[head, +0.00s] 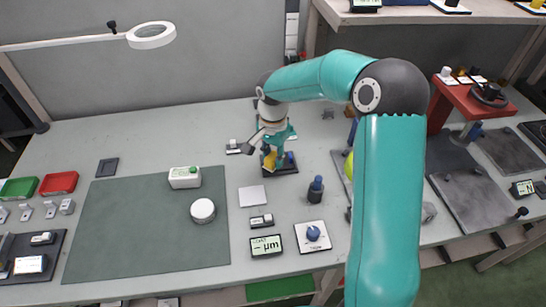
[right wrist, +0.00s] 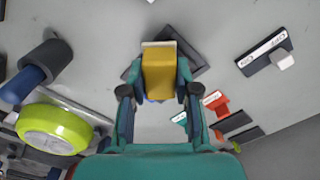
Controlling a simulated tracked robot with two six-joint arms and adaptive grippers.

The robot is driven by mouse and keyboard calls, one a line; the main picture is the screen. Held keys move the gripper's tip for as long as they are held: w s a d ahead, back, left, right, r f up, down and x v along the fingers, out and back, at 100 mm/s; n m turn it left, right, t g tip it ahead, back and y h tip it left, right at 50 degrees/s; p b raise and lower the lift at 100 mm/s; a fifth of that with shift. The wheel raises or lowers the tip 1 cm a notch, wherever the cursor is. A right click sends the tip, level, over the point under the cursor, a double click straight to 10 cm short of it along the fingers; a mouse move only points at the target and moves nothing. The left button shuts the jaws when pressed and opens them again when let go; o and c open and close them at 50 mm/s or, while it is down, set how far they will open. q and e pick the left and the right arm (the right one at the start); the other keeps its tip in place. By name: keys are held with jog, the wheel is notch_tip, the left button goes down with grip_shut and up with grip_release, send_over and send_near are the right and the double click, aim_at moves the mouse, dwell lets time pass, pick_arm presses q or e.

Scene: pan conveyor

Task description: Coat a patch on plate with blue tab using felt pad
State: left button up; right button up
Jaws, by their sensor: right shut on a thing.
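My right gripper (head: 268,150) points down over the middle of the table in the head view. In the right wrist view its fingers (right wrist: 158,95) are shut on a yellow block (right wrist: 158,75) with a pale strip along its far edge, perhaps the felt pad. The yellow block also shows in the head view (head: 270,161), at a black base (head: 284,171). Whether it touches the base is unclear. I cannot identify the plate with a blue tab; a bare pale square plate (head: 252,196) lies in front of the base. My left gripper is out of view.
A dark bottle with a blue top (head: 316,190) and a white tile with a blue knob (head: 312,236) stand near my right arm. A green mat (head: 130,235) holds a white box (head: 185,178) and a round white piece (head: 202,211). A lime wheel (right wrist: 52,128) is close by.

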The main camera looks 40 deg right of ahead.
jog(key=shift+r+p, duration=1.55)
jog(key=shift+r, duration=1.1)
jog(key=shift+w, duration=0.1)
